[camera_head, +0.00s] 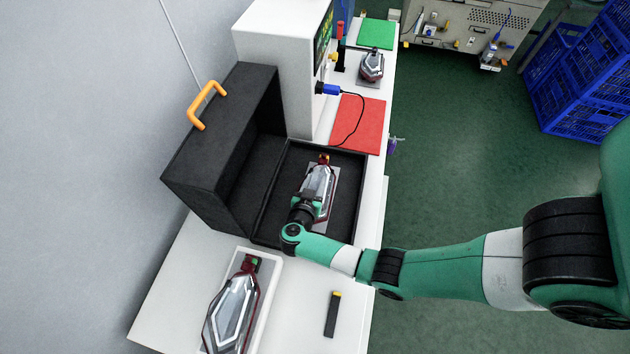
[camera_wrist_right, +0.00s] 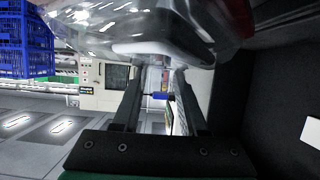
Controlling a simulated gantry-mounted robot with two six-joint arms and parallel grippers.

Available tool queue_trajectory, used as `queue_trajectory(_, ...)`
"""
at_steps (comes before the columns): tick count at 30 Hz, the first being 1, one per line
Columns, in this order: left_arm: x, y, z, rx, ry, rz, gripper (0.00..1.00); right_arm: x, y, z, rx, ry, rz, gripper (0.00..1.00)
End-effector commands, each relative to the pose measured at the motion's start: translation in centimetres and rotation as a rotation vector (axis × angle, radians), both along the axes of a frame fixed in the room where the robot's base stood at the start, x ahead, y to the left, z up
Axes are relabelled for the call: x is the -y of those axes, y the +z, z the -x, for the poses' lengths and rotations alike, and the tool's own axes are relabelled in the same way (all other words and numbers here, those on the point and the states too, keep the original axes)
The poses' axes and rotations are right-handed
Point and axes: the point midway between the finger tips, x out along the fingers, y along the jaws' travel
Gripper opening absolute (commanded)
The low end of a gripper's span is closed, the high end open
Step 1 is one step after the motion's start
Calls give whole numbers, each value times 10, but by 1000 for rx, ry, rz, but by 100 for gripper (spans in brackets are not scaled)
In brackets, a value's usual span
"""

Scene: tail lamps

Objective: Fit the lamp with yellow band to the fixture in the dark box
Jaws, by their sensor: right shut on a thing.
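The dark box (camera_head: 262,205) stands open on the white table, with a grey fixture plate (camera_head: 333,198) inside it. A clear and dark-red lamp with a yellow-orange end (camera_head: 319,178) is over that plate. My right gripper (camera_head: 309,197) is shut on this lamp near its lower end. In the right wrist view the lamp (camera_wrist_right: 150,22) fills the top, beyond the fingers (camera_wrist_right: 158,82). I cannot tell whether the lamp is seated on the fixture or just above it. The left gripper is not in view.
A second lamp (camera_head: 233,305) with a green bit lies in a white tray at the front. A third lamp (camera_head: 372,65) stands at the back near a green mat (camera_head: 377,33). A red mat (camera_head: 358,125), a white machine (camera_head: 285,65) and a black stick (camera_head: 332,316) are also on the table.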

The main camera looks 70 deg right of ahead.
Motion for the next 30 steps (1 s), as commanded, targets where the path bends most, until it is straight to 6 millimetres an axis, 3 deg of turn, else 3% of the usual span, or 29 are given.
queue_trajectory(26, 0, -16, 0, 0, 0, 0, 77, 0, -29, 0, 1, 1, 2, 0)
queue_trajectory(27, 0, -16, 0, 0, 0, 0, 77, 0, -28, 0, 2, 1, 2, 46)
queue_trajectory(30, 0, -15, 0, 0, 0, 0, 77, 0, -28, 0, 1, 1, 1, 64)
